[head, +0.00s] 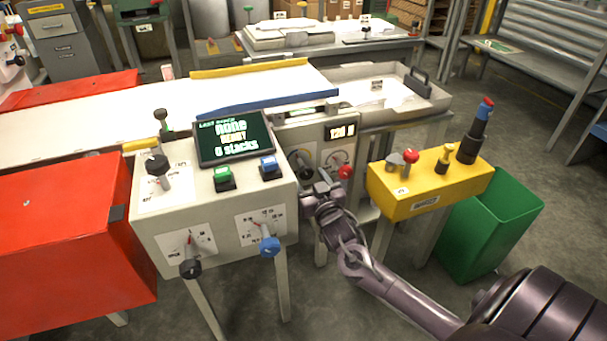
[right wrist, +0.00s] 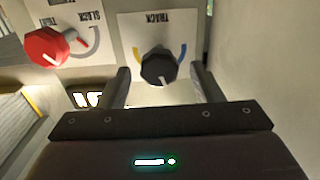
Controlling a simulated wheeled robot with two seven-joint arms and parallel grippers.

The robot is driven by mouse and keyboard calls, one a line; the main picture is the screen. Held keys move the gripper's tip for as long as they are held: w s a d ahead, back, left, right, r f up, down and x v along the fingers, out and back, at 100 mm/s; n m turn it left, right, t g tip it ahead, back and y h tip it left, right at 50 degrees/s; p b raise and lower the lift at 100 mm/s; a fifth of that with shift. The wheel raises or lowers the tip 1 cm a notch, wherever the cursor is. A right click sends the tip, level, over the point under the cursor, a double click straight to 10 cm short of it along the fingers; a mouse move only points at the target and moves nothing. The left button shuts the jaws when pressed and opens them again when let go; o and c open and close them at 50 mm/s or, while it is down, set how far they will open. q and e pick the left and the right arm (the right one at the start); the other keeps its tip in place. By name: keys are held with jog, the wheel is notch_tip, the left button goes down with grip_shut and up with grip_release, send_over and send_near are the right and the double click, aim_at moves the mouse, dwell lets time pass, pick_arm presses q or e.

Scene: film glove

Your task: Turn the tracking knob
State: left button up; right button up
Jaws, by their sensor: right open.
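The tracking knob (right wrist: 159,67) is black and sits on a white plate marked TRACK, with a blue and yellow arc around it, in the right wrist view. In the head view the black knob (head: 303,159) is on the front of the grey panel, partly behind my gripper. My right gripper (head: 317,182) is in front of this panel, open. In the right wrist view its two fingers stand left and right of the knob, with a gap on each side. My left gripper is not in view.
A red knob (head: 345,172) marked SLACK and TIGHT is close beside the tracking knob. A control box (head: 210,205) with a screen, buttons and levers stands left. A yellow box (head: 430,185) and green bin (head: 490,225) are right.

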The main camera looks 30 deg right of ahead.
aim_at(307, 176)
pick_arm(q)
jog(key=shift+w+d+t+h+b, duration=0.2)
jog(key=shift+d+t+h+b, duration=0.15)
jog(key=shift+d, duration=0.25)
pick_arm(e)
jog(key=shift+x, duration=2.2)
jog(key=shift+c, duration=0.2)
jog(key=shift+f, duration=0.1)
jog(key=c, duration=0.9)
jog(key=shift+r+n+p, duration=0.2)
jog(key=shift+n+p, duration=0.2)
jog(key=shift+p, duration=0.15)
jog(key=shift+c, duration=0.2)
jog(key=shift+n+p, duration=0.95)
jog(key=shift+n, duration=0.05)
jog(key=shift+f+n+p, duration=0.2)
jog(key=shift+n+p, duration=0.1)
jog(key=shift+n, duration=0.5)
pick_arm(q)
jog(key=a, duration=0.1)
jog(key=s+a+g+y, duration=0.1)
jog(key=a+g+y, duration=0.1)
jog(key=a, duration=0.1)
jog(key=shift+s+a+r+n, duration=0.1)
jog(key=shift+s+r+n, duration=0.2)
